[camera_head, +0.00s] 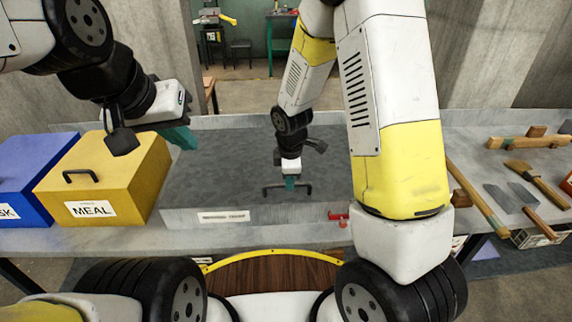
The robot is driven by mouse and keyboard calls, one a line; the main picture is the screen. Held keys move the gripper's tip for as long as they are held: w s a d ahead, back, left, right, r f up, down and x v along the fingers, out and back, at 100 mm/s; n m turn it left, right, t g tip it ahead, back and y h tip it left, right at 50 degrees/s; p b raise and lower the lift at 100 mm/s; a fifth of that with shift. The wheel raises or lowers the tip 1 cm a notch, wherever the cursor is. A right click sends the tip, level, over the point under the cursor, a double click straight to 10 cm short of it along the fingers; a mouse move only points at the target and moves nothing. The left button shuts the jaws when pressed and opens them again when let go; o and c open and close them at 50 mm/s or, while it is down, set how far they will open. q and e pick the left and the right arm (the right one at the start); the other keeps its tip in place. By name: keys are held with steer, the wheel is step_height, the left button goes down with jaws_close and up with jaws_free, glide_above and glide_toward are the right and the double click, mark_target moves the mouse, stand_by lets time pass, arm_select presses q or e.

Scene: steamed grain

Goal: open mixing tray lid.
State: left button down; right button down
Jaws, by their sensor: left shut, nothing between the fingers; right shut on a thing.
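The mixing tray is a wide grey box on the table, with a white label (223,216) on its front. Its flat grey lid (225,165) covers the top and looks closed. A dark bar handle (272,190) sits near the lid's front edge. My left gripper (181,137) is shut and empty, above the gap between the yellow box and the lid's left side. My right arm hides the lid's right part.
A yellow MEAL box (125,165) with a dark handle stands at the left, next to a blue box (22,180). A red item (338,216) lies by the tray's front right. Brushes (535,182) and wooden-handled tools (476,198) lie on the table at the right.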

steer(key=shift+w+r, duration=0.1)
steer(key=shift+r, duration=0.1)
stand_by(0.7)
steer(key=w+r+g, duration=0.1)
steer(key=w+r, duration=0.5)
steer(key=r, duration=0.5)
steer(key=w+r+g, duration=0.1)
steer(key=w+r, duration=0.5)
steer(key=r, duration=0.6)
steer(key=shift+g, duration=0.4)
steer(key=shift+d, duration=0.15)
